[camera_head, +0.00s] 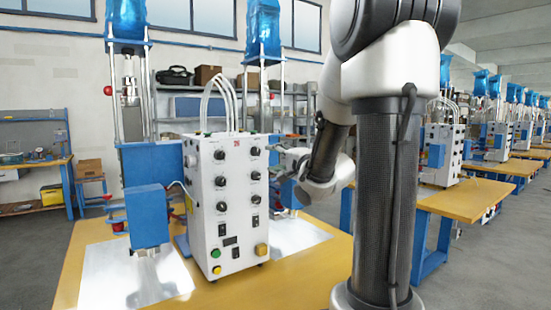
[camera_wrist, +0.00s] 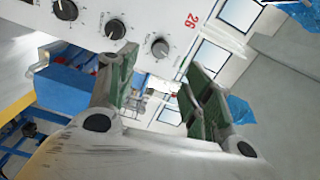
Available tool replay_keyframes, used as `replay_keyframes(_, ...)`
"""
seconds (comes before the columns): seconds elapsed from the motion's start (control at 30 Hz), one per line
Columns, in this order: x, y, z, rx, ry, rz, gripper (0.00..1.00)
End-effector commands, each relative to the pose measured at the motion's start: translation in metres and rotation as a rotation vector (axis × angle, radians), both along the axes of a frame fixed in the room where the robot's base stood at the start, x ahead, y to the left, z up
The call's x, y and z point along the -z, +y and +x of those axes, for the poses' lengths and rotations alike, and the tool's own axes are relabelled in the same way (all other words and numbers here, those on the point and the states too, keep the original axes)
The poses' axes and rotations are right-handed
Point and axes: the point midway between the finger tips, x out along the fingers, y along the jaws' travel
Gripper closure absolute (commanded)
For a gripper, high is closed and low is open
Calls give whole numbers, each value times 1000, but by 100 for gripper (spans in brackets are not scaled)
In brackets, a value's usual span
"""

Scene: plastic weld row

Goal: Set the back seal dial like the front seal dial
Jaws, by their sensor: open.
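The white control box (camera_head: 238,190) carries two columns of black round dials, including an upper left dial (camera_head: 219,155) and an upper right dial (camera_head: 254,151). Their labels are too small to read, so I cannot tell which are the front and back seal dials. In the wrist view three dials show on the panel: a left dial (camera_wrist: 65,9), a middle dial (camera_wrist: 115,29) and a right dial (camera_wrist: 160,48). Their exact pointer angles are unclear. My gripper (camera_wrist: 160,68) is open and empty, apart from the dials. In the head view my gripper (camera_head: 275,162) is right of the box.
The box stands on a yellow table (camera_head: 290,285) beside a blue block (camera_head: 148,215) and metal plates. A green button (camera_head: 215,253) and a yellow button (camera_head: 261,249) sit low on the panel. Hoses (camera_head: 220,92) rise from its top. More stations stand at the right.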

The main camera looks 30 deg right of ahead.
Motion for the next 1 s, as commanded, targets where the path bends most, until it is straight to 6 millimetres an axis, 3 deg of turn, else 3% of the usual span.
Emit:
replay_keyframes(0.07, 5, 7, 14, -20, 5, -30, 50)
replay_keyframes(0.17, 4, 7, 22, -20, -7, -231, 50)
replay_keyframes(0.4, 0, 2, 36, -5, -43, -932, 50)
replay_keyframes(0.6, -2, -1, 37, 6, -57, -1333, 50)
replay_keyframes(0.77, -2, -1, 42, 4, -59, -1437, 50)
replay_keyframes(1.0, -2, 0, 79, 4, -60, -1439, 50)
